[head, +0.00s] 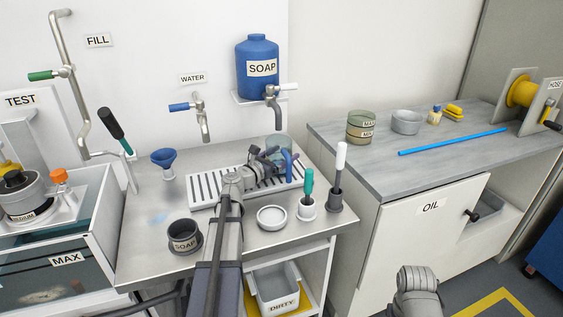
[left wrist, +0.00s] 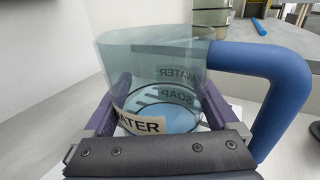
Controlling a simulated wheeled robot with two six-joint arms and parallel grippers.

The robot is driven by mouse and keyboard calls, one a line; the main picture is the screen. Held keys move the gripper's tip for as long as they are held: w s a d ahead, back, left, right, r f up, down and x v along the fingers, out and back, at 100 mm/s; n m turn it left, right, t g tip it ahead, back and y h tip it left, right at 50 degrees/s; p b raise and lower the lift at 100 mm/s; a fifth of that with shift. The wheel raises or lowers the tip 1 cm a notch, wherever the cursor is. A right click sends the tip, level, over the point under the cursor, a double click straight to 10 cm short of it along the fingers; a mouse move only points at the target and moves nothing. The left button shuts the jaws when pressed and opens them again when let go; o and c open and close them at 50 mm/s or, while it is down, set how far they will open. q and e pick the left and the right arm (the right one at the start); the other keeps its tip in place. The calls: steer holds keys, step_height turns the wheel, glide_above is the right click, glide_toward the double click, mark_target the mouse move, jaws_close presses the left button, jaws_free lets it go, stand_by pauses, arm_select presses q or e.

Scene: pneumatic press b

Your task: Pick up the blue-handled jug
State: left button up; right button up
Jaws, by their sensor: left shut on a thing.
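The clear jug (head: 280,143) with a blue handle (head: 288,165) is at the slatted drain tray (head: 200,189), below the soap tap. My left gripper (head: 266,163) reaches it from the front and partly hides it. In the left wrist view, the jug (left wrist: 150,65) is upright between the purple fingers of my left gripper (left wrist: 160,115), which is shut on its body. Its blue handle (left wrist: 285,75) is on the right. WATER and SOAP labels show on it. I cannot tell whether its base touches the tray. My right gripper is out of view.
A blue soap tank (head: 257,52) and its tap (head: 272,95) are above the jug. The water tap (head: 203,122) is to the left. A dark soap pot (head: 184,237), a white dish (head: 271,217) and two brushes in holders (head: 307,207) stand in front.

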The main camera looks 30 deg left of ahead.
mark_target(270, 159)
arm_select(q)
steer(key=c, duration=0.5)
steer(key=shift+r, duration=0.1)
steer(key=shift+r+p, duration=0.45)
steer(key=shift+p, duration=0.15)
steer(key=s, duration=0.2)
steer(key=s+a, duration=0.1)
steer(key=s, duration=0.4)
steer(key=shift+s+a, duration=0.15)
steer(key=shift+s, duration=0.15)
step_height(270, 159, up, 14)
steer(key=p, duration=1.3)
steer(key=shift+s+a+p, duration=0.1)
steer(key=shift+s+p, duration=0.05)
steer(key=shift+p, duration=0.25)
steer(key=shift+f, duration=0.1)
